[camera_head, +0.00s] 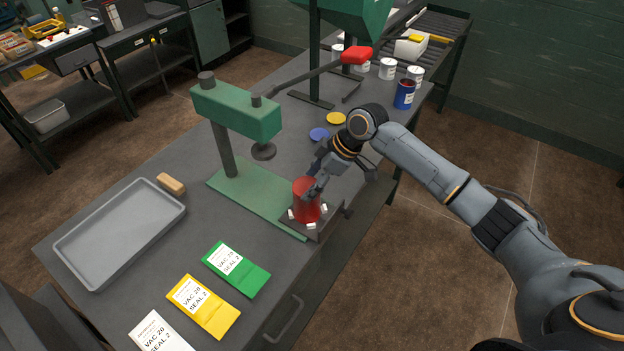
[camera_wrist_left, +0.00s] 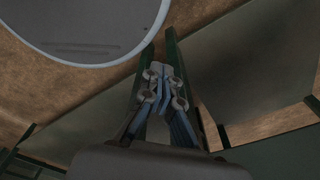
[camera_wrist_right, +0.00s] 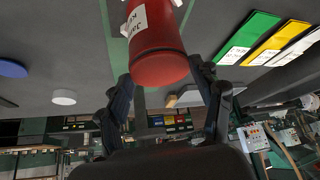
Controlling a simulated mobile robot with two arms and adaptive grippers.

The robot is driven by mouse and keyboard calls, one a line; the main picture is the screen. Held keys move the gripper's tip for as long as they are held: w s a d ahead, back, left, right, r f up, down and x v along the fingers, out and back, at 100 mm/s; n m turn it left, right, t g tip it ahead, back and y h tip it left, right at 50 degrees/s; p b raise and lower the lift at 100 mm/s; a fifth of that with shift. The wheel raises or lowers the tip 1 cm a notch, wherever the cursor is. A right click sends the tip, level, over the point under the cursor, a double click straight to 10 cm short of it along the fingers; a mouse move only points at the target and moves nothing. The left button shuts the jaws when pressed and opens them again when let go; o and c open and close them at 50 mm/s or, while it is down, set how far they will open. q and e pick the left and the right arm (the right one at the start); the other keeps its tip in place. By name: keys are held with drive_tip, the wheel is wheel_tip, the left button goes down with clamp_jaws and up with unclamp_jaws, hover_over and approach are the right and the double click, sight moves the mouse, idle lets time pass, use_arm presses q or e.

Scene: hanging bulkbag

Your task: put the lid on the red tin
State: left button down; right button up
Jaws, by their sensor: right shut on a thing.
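The red tin (camera_head: 306,207) stands upright on a small dark plate with white blocks at the table's front edge. In the right wrist view the tin (camera_wrist_right: 150,30) shows a white label and a red end facing the camera. My right gripper (camera_head: 312,183) is at the tin's top, its fingers on both sides of that end (camera_wrist_right: 160,70). It is shut on what looks like the red lid, at the tin's top; the seam is too unclear to tell whether it is seated. My left gripper (camera_wrist_left: 165,80) is shut and empty, outside the head view.
A green press (camera_head: 237,110) stands beside the tin. Blue (camera_head: 319,134) and yellow (camera_head: 336,118) lids lie behind my right gripper. A grey tray (camera_head: 120,232), a wooden block (camera_head: 171,184) and green (camera_head: 236,268), yellow (camera_head: 203,306) and white bags lie on the table.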

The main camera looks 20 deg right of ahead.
drive_tip(key=o, duration=0.9)
drive_tip(key=shift+o, duration=1)
drive_tip(key=shift+r+p, duration=3.4)
drive_tip(key=shift+r, duration=0.15)
